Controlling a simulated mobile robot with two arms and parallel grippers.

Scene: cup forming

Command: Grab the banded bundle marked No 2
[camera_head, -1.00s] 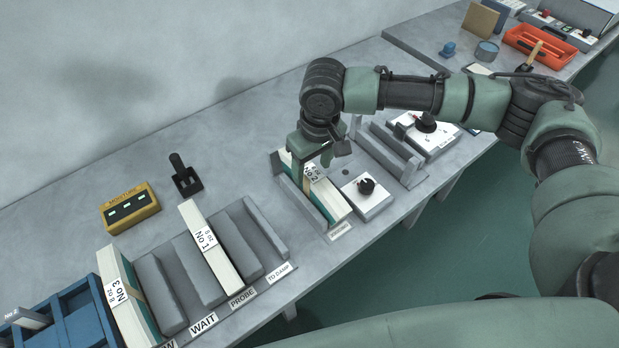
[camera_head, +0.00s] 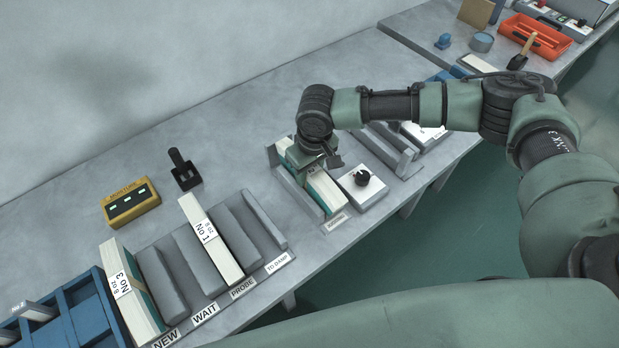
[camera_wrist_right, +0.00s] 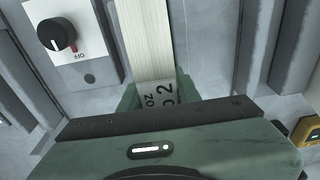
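The bundle marked No 2 (camera_head: 325,192) is a cream block with a teal side and a white label band. It stands in a grey slotted holder on the bench. My right gripper (camera_head: 316,163) is down over the bundle's far part and hides some of its label. In the right wrist view the bundle (camera_wrist_right: 153,40) runs up from between green finger parts (camera_wrist_right: 160,100), one on each side of the label. Whether they press on it cannot be made out. My left gripper is out of view.
Bundle No 1 (camera_head: 212,240) and bundle No 3 (camera_head: 128,288) stand in a labelled rack to the left. A white box with a black knob (camera_head: 362,180) sits close right of No 2. A yellow meter (camera_head: 130,203) lies farther left.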

